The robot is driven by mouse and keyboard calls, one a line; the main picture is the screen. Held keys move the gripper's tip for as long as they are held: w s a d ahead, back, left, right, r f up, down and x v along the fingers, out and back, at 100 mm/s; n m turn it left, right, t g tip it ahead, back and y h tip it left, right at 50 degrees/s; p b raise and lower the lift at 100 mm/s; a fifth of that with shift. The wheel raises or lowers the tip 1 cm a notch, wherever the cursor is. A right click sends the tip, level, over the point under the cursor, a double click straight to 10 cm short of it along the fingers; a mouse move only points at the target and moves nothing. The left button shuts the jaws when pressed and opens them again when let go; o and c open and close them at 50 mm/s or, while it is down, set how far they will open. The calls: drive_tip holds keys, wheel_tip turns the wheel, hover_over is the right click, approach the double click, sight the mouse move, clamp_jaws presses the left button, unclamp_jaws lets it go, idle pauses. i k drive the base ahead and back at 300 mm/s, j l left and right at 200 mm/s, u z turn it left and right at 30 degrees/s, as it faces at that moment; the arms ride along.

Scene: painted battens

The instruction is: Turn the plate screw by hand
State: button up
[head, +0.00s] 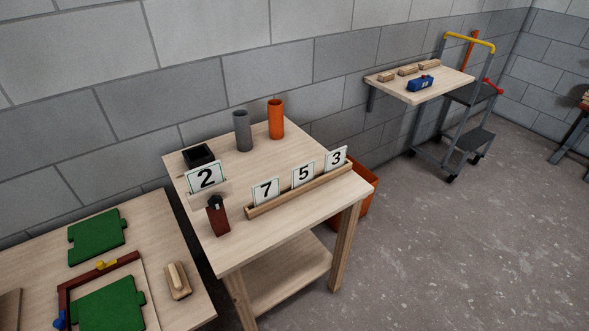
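At the lower left, a dark red angled frame (93,273) lies on a low wooden table. It carries a yellow knob-like part (104,265) on its upper bar and a blue one (59,319) at its lower left end. I cannot tell which of these, if either, is the plate screw. A green plate (109,305) with a tab lies inside the frame's corner, partly cut off by the picture's bottom edge. A second green plate (97,236) lies behind the frame. My gripper is not in view.
A wooden block with a handle (177,280) lies right of the frame. The middle table (245,238) holds number cards (304,173), two cylinders (276,119), a black tray (198,156) and a dark red block (217,216).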

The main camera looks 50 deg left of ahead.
sight(215, 201)
drive_tip(key=i+l+u, duration=0.15)
drive_tip(key=u, duration=0.35)
drive_tip(key=i+l+u, duration=0.2)
drive_tip(key=u, duration=0.3)
drive_tip(key=i+l+u, duration=0.1)
drive_tip(key=l+u, duration=0.15)
drive_tip(key=u, duration=0.2)
drive_tip(key=l+u, duration=0.25)
drive_tip(key=u, duration=0.2)
drive_tip(key=l+u, duration=0.25)
drive_tip(key=u, duration=0.25)
drive_tip(key=k, duration=0.05)
